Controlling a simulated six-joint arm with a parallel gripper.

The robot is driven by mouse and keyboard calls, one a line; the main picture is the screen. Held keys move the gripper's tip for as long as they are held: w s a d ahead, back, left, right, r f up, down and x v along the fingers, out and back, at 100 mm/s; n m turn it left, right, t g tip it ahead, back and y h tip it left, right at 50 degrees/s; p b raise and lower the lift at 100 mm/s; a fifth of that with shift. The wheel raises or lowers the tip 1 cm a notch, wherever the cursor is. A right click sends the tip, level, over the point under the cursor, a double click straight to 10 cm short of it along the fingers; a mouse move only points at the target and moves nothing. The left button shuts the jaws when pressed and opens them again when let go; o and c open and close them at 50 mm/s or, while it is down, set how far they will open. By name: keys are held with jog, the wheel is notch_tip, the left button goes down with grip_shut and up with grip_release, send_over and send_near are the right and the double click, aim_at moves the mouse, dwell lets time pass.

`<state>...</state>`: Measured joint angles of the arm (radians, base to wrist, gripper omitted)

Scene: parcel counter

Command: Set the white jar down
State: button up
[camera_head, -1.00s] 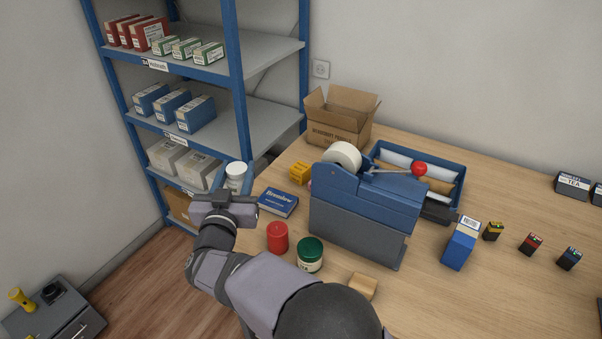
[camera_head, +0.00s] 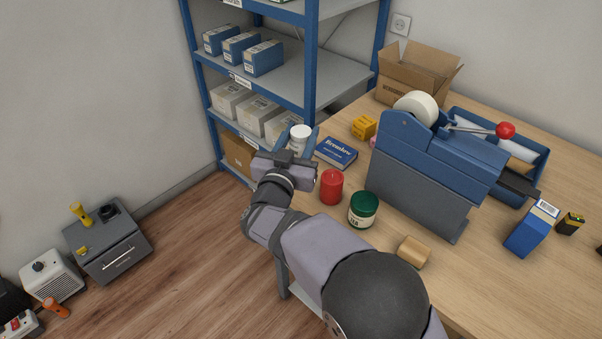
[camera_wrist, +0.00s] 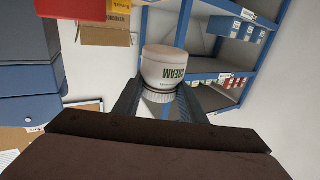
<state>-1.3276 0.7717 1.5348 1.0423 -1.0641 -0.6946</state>
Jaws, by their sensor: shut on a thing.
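The white jar (camera_head: 299,136) is held in my gripper (camera_head: 297,143) near the table's left edge, in front of the shelf. In the wrist view the jar (camera_wrist: 165,68) sits between the two fingers of my gripper (camera_wrist: 161,100), with green "CREAM" lettering upside down in that picture. The gripper is shut on it. In the head view, part of the jar is hidden by the gripper. I cannot tell how far it is above the tabletop.
A blue-framed shelf (camera_head: 311,65) stands behind.

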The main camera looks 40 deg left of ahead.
jog(key=shift+f+p, duration=0.65)
jog(key=shift+f, duration=3.8)
jog(key=shift+f, duration=0.3)
jog(key=o, duration=1.2)
jog(key=shift+o, duration=0.2)
jog(key=shift+r, duration=0.1)
jog(key=shift+s+d, duration=0.1)
jog(key=shift+s, duration=0.2)
jog(key=shift+o, duration=0.5)
jog(key=shift+b+v, duration=1.2)
jog(key=shift+v, duration=2.2)
